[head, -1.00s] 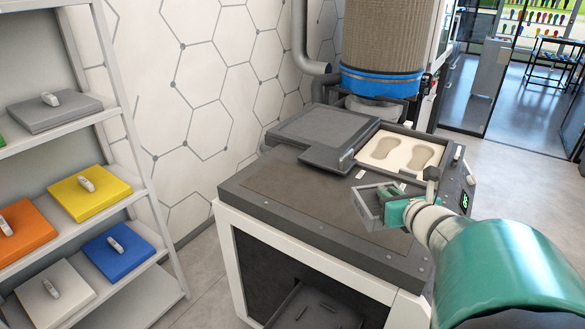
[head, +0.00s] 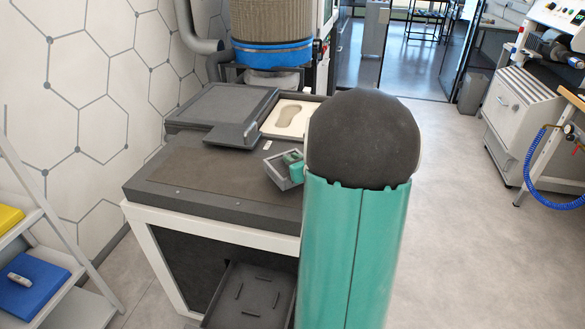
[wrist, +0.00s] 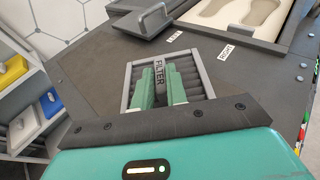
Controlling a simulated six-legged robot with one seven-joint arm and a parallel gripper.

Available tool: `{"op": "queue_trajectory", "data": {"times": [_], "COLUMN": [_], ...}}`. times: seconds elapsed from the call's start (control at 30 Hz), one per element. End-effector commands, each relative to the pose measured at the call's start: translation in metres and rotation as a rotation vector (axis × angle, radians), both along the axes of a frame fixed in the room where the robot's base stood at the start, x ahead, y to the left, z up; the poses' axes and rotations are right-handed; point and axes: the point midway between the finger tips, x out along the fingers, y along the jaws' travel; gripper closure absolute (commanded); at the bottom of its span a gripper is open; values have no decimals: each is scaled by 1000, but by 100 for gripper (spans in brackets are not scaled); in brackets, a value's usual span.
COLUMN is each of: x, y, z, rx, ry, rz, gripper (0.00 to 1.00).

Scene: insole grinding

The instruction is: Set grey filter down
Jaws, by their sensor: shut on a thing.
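The grey filter (head: 277,180) is a small squarish framed piece with dark ribs inside; it also shows in the wrist view (wrist: 207,76), with a handle marked FILTER. My gripper (head: 293,162) is shut on the handle, its teal fingers on both sides of it in the wrist view (wrist: 162,82). The filter is over the right part of the dark machine top (head: 215,170), tilted in the head view. I cannot tell whether its underside touches the surface. My arm hides the right end of the machine in the head view.
A cream tray with foot-shaped hollows (head: 289,118) and a raised grey lid (head: 225,105) sit behind. An open drawer (head: 245,298) juts out below. Shelves with a blue block (head: 35,285) and a yellow block (head: 8,217) stand left. The machine top's left part is clear.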

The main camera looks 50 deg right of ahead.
Motion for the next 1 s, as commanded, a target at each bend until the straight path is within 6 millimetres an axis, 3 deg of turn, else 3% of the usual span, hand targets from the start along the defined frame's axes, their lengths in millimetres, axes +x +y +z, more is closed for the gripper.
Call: {"op": "queue_trajectory", "data": {"times": [0.2, 0.57, 0.6, 0.67, 1.0], "x": [0, 0, 0, 0, -1], "y": [0, 0, 0, 0, 0], "z": [-29, -33, -33, -33, -30], "rx": [3, 1, 1, 1, 0], "ry": [1, 1, 1, 1, 0], "rz": [-1, 0, 0, 0, -1], "gripper": [100, 100, 78, 66, 64]}}
